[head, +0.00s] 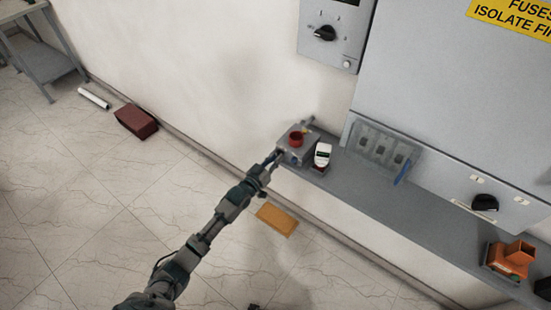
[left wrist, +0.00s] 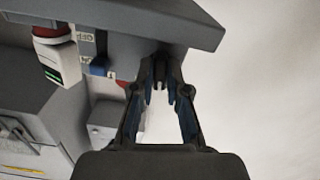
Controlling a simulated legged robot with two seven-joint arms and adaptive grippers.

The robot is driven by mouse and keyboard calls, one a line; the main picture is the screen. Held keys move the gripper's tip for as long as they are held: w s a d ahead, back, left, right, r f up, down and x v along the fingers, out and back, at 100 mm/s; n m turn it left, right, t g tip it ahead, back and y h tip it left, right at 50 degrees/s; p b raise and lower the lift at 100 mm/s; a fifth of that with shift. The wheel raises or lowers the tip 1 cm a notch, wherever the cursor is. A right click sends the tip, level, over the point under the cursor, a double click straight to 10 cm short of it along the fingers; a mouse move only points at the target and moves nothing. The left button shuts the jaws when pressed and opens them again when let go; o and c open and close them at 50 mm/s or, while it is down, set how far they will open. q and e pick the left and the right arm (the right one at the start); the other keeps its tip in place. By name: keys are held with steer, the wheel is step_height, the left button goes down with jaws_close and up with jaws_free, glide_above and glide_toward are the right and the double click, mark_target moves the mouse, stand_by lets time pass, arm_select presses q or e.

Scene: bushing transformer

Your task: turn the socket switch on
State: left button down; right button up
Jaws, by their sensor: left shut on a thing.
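The grey socket box (head: 297,155) with a round red socket (head: 296,139) on it sits at the left end of a grey wall shelf in the head view. My left gripper (head: 272,161) is at the left side of this box. In the left wrist view, my left gripper (left wrist: 160,82) has its fingertips close together around a small dark part, likely the switch lever, beside the box face (left wrist: 135,52). The part is mostly hidden by the fingers. An "OFF" label (left wrist: 85,37) shows on the box. My right gripper is not in view.
A white handheld device (head: 322,154) stands right beside the box. A yellow-orange slab (head: 277,219) and a dark red box (head: 136,121) are on the floor.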

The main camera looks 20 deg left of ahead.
arm_select(q)
steer(key=shift+f+m+p, duration=0.25)
steer(key=shift+m+p, duration=0.05)
steer(key=shift+m, duration=0.8)
steer(key=c, duration=1.4)
jaws_free()
steer(key=shift+c, duration=0.2)
steer(key=shift+a+r, duration=0.1)
steer(key=shift+s, duration=0.1)
steer(key=v, duration=1.2)
